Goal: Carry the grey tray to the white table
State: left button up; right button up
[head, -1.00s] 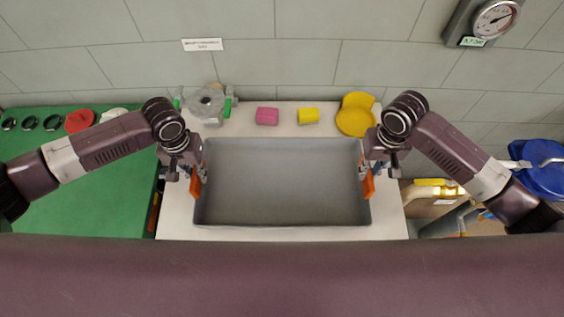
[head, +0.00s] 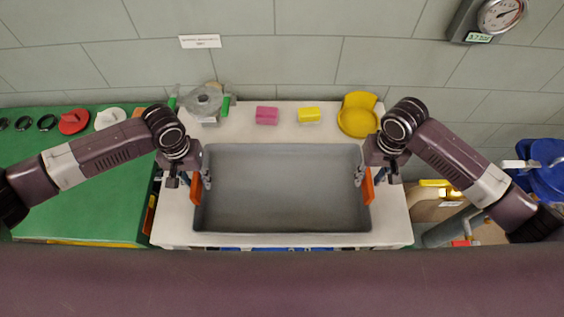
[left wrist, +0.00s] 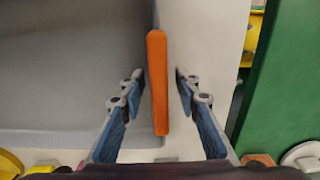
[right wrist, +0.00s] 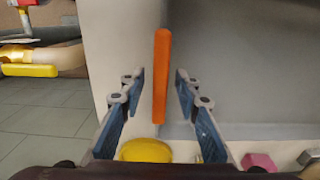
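The grey tray (head: 282,190) sits on the white table (head: 395,215) in the head view, empty, with an orange handle at each end. My left gripper (head: 198,180) is at the left orange handle (head: 197,191). In the left wrist view, its fingers (left wrist: 156,88) are spread on either side of that handle (left wrist: 157,85), with gaps. My right gripper (head: 365,178) is at the right orange handle (head: 368,188). In the right wrist view, its fingers (right wrist: 160,88) stand apart around that handle (right wrist: 161,75), not touching it.
Behind the tray, a grey metal part (head: 205,101), a pink block (head: 266,115), a yellow block (head: 309,115) and a yellow round part (head: 358,116) stand on the table. A green table (head: 80,195) is on the left. Pipes and a blue drum (head: 545,175) are on the right.

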pick_arm(q)
notch_tip(320, 180, up, 12)
jog(key=shift+f, duration=0.15)
pick_arm(e)
jog(key=shift+r, duration=0.3)
notch_tip(320, 180, up, 11)
jog(key=shift+r, duration=0.2)
pick_arm(q)
jog(key=shift+s, duration=0.1)
pick_arm(e)
jog(key=shift+s+f, duration=0.1)
dwell(0.5)
